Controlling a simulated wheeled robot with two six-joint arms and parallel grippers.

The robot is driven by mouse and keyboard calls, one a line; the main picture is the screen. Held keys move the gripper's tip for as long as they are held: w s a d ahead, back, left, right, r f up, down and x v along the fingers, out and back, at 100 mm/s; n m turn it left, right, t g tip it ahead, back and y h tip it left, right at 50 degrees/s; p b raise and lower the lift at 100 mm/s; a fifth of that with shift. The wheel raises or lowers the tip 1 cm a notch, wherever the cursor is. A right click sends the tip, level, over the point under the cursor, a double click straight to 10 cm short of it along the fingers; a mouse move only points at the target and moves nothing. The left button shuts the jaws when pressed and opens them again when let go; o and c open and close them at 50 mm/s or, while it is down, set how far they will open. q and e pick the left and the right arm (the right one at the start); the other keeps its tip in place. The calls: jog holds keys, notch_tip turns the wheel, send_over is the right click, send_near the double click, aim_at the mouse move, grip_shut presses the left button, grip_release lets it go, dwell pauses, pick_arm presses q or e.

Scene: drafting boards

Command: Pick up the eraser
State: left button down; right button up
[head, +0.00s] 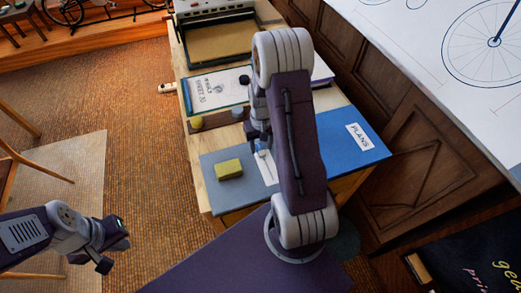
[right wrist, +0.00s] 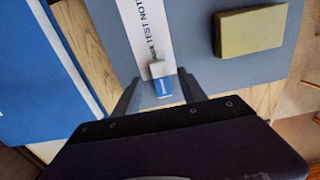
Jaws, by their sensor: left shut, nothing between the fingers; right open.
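A small white block in a blue sleeve, which looks like the eraser (right wrist: 162,80), lies on a white printed strip in the right wrist view. My right gripper (right wrist: 157,86) is open, with one finger on each side of the eraser; I cannot tell whether they touch it. In the head view my right gripper (head: 259,138) is over the grey mat, and its arm hides part of the scene there. My left gripper (head: 115,252) is shut and empty, low at the left, away from the table.
A yellow-green block (head: 229,169) lies on the grey mat (head: 222,203), beside the eraser; it also shows in the right wrist view (right wrist: 250,30). A blue folder marked PLANS (head: 340,143) lies to the right. A printed sheet (head: 215,88) lies farther back.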

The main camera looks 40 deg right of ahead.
aim_at(259, 152)
jog(key=shift+w+f, duration=0.1)
jog(key=shift+f, duration=0.6)
jog(key=shift+r, duration=0.1)
grip_shut()
jog(key=shift+r, duration=0.1)
jog(key=shift+r, duration=0.3)
jog(key=r, duration=0.2)
jog(key=a+r, duration=0.1)
jog(key=r, duration=0.1)
jog(key=shift+s, duration=0.2)
jog(key=s+a+r, duration=0.4)
jog(key=a+r, duration=0.2)
jog(key=a, duration=0.3)
jog(key=shift+s+a, duration=0.15)
jog(key=shift+a, duration=0.25)
jog(key=shift+r, duration=0.1)
